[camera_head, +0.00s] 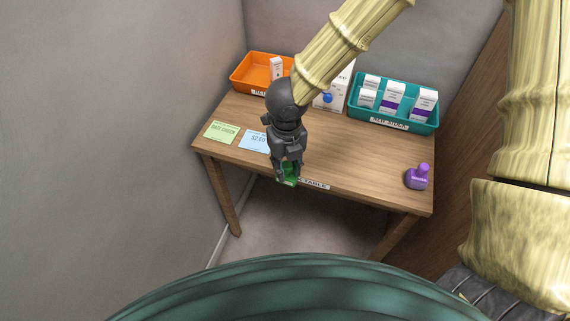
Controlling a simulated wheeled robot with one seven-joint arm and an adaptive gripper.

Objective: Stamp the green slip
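The green slip (221,132) lies flat at the left front of the wooden table (350,160). My gripper (287,172) points down at the table's front edge, to the right of the slip. Its fingers are around a small green object (288,181), which looks like a green stamp. The fingers hide most of its upper part. The green object overlaps the front edge of the table in the picture, so it appears held clear of the tabletop. I see no clear mark on the slip, and its print is too small to read.
A blue slip (254,140) lies between the green slip and my gripper. A purple stamp (418,178) stands at the right front. An orange tray (247,87), a white box (331,100) and a teal tray (427,126) with small boxes line the back. The right middle is clear.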

